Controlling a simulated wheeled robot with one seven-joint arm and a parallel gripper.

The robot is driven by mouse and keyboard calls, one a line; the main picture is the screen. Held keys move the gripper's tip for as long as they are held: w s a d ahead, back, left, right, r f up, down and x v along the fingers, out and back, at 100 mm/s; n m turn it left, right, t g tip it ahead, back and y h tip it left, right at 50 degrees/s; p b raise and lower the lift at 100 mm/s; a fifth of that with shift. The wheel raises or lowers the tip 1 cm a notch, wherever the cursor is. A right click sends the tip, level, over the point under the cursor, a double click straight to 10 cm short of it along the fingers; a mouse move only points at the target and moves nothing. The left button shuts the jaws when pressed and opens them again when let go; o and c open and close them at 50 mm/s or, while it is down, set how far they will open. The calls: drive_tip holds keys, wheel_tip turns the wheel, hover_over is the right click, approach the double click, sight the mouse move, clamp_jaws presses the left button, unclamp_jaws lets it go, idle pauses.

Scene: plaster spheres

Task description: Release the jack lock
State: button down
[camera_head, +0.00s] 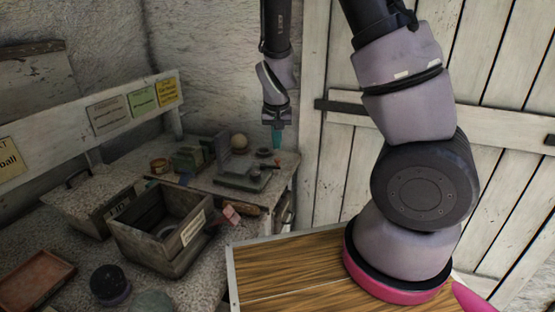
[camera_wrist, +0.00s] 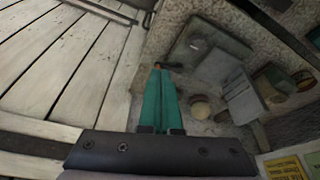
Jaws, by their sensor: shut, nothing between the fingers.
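A grey, flat jack-like device (camera_head: 245,174) sits near the far right end of the stone worktop, and its grey plate also shows in the wrist view (camera_wrist: 207,48). A small dark piece with an orange-brown tip (camera_wrist: 171,65) lies right by my fingertips. It may be the jack lock, but it is too small to be sure. My gripper (camera_head: 276,147) points down beside the device's right rear end. Its teal fingers (camera_wrist: 158,70) are together with nothing between them. I cannot tell whether the tips touch the small piece, which they partly cover.
A pale ball (camera_head: 239,142) stands behind the device and shows beside my fingers in the wrist view (camera_wrist: 200,107). An open wooden box (camera_head: 150,250) and a red tray (camera_head: 35,279) are nearer on the worktop. A white plank door (camera_head: 335,160) stands to the right.

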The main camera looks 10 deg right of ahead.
drive_tip(key=x, duration=1)
drive_tip(key=shift+w+f, duration=0.1)
drive_tip(key=shift+f, duration=0.1)
drive_tip(key=w, duration=0.3)
drive_tip(key=shift+d, duration=0.4)
drive_tip(key=shift+w, duration=0.35)
